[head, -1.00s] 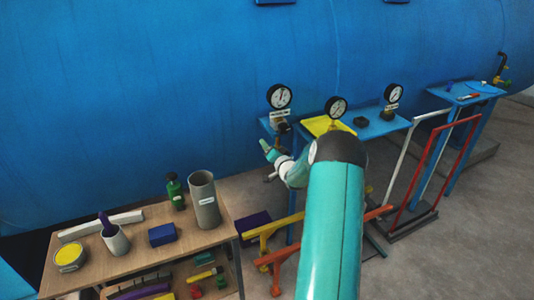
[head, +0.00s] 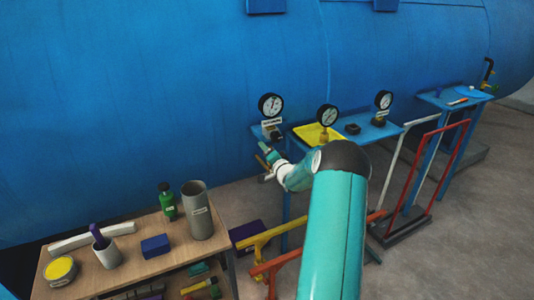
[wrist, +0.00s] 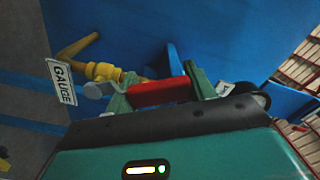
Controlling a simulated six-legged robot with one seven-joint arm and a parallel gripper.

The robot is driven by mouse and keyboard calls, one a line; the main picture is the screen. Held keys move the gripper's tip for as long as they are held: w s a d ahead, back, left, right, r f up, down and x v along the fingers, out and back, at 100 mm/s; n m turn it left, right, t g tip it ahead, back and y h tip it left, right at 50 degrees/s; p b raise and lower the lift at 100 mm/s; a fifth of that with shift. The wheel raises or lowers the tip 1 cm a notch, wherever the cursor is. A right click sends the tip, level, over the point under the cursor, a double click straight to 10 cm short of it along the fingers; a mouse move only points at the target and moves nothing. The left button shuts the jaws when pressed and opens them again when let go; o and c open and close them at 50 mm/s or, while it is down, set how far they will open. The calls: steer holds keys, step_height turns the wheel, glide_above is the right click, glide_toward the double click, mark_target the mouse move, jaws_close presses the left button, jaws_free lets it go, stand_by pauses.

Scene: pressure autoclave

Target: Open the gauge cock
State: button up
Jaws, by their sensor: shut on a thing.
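The gauge cock (wrist: 105,72) shows in the wrist view as a brass-yellow body with a bent pipe and a red lever (wrist: 160,92). A white tag reading GAUGE (wrist: 62,84) hangs to its left. My gripper (wrist: 156,88) has its green fingers on either side of the red lever, shut on it. In the head view my gripper (head: 266,154) is at the left end of the blue shelf, below the left dial gauge (head: 270,104). The cock is too small and covered there to make out clearly.
The blue shelf (head: 372,134) carries a yellow tray (head: 308,135) and more gauges, close against the large blue vessel (head: 150,90). White and red rails stand to the right. A wooden bench (head: 125,262) with cups, a bottle and a block stands at the left.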

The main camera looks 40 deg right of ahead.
steer(key=o, duration=1.1)
steer(key=shift+w, duration=0.15)
steer(key=shift+s, duration=0.2)
steer(key=v, duration=1.3)
steer(key=shift+s+a+r, duration=0.1)
steer(key=shift+s+a, duration=0.1)
steer(key=shift+s, duration=0.1)
